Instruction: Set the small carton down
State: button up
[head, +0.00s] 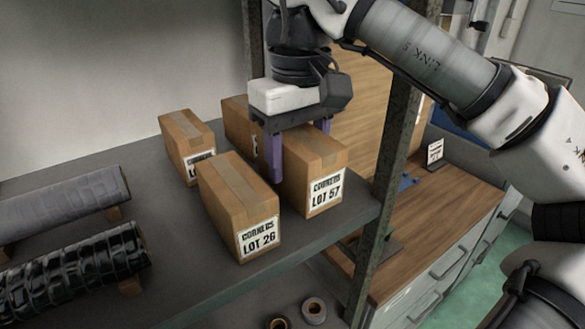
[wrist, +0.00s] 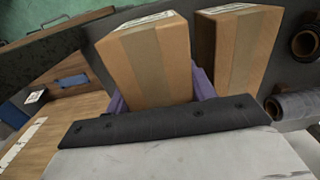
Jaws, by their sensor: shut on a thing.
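My gripper (head: 299,154) points down over the shelf with its purple fingers on either side of the small carton marked LOT 57 (head: 311,177). It is shut on this carton. In the wrist view the held carton (wrist: 150,62) sits between the purple fingers, upright. In the head view its base is at or very near the grey shelf (head: 172,235); I cannot tell whether it touches.
The LOT 26 carton (head: 235,205) stands close to the left of the held one, with a narrow gap. Two more cartons (head: 186,144) (head: 237,122) stand behind. Wrapped rolls (head: 75,270) lie at left. A metal post (head: 393,160) rises at the shelf's right end.

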aim_at(293, 130)
jog(key=shift+w+a, duration=0.4)
jog(key=shift+w, duration=0.15)
jog(key=shift+f, duration=1.75)
jog(key=shift+f, duration=0.15)
jog(key=o, duration=1.1)
jog(key=shift+r, duration=3.95)
